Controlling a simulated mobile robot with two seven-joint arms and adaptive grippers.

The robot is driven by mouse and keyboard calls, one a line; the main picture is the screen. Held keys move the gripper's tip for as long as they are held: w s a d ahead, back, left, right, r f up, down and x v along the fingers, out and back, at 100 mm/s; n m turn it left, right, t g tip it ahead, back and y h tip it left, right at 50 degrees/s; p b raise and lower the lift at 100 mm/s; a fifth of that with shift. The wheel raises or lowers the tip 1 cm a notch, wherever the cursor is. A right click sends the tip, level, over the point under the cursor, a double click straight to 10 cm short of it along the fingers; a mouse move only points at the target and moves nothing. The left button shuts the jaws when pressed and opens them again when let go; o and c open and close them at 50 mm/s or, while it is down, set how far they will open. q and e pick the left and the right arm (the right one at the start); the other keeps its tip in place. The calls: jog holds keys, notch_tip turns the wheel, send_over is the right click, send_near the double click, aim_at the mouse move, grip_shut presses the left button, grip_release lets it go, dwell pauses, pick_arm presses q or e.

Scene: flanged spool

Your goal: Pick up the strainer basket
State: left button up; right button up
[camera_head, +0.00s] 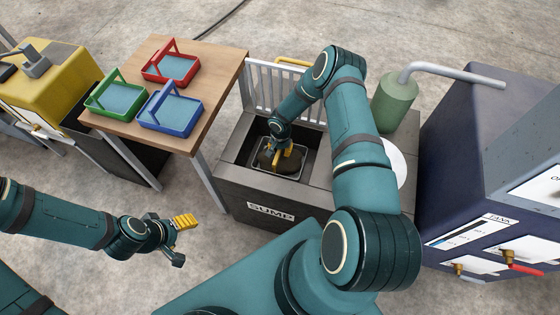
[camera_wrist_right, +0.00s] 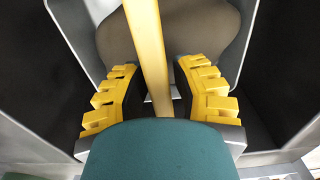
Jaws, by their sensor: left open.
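The strainer basket (camera_wrist_right: 246,62) sits down in the dark sump opening, with pale grey walls, a yellow handle bar (camera_wrist_right: 147,45) and a brownish mass inside. In the head view its brown content (camera_head: 263,160) shows partly, behind my right gripper (camera_head: 285,158). In the right wrist view the right gripper's (camera_wrist_right: 157,85) yellow ribbed fingers stand on either side of the handle bar. A gap shows on both sides, so it is open around the bar. My left gripper (camera_head: 180,240) is open and empty above the floor, left of the sump.
The grey sump box (camera_head: 235,195) has a railing (camera_head: 262,85) behind it. A wooden table (camera_head: 208,65) at left carries red, green and blue trays (camera_head: 170,112). A green canister (camera_head: 393,102) with a pipe and a dark blue tank cabinet (camera_head: 460,140) stand at right.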

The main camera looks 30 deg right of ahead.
grip_shut()
jog(key=shift+r, duration=0.1)
